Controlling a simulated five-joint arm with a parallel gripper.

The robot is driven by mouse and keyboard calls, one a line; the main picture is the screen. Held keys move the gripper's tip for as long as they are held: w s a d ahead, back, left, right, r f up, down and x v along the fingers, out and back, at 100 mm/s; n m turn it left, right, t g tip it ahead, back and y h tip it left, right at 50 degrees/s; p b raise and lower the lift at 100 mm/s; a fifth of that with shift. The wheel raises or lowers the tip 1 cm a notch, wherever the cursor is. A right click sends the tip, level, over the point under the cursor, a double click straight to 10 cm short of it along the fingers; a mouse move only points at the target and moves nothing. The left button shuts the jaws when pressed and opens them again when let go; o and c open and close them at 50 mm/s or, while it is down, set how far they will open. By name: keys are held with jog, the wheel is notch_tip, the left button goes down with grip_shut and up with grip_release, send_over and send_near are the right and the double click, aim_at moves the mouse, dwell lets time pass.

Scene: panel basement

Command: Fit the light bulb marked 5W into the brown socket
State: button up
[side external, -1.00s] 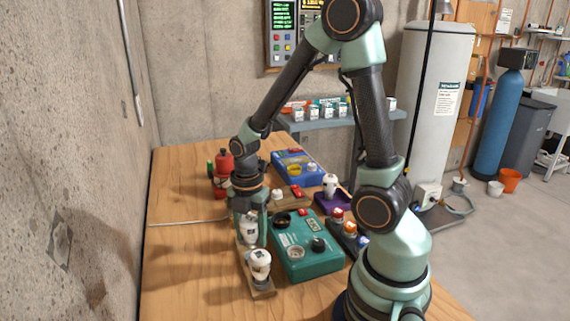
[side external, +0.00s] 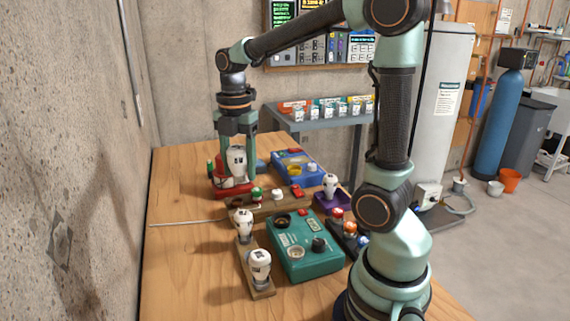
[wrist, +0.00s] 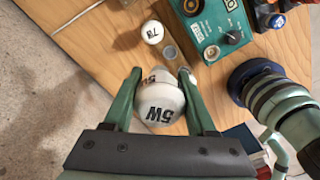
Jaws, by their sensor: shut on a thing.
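The white bulb marked 5W (wrist: 160,105) is held between the two fingers of my gripper (wrist: 159,74). In the side view my gripper (side external: 237,153) points down, with the bulb upright between its fingers, above or in front of a red base. I cannot tell the exact gap beneath it.
Two white bulbs stand on a wooden strip (side external: 262,293); one, marked 7W (wrist: 152,32), shows in the wrist view. A teal box (side external: 305,262) is beside the strip. A blue box (side external: 283,161), a purple holder (side external: 325,207) and a red base (side external: 236,188) stand farther back.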

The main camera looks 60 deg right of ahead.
jog(key=shift+w+d+f, duration=1.75)
jog(key=shift+d+f, duration=0.3)
jog(key=shift+f, duration=0.5)
jog(key=shift+w+d+f, duration=1.8)
jog(key=shift+d+f, duration=0.3)
jog(key=shift+f, duration=0.45)
jog(key=shift+w+d+f, duration=1.75)
jog(key=shift+d+f, duration=0.3)
jog(key=shift+f, duration=0.5)
jog(key=shift+f, duration=0.65)
jog(key=o, duration=1.1)
notch_tip(320, 180, up, 11)
jog(key=shift+r, duration=0.1)
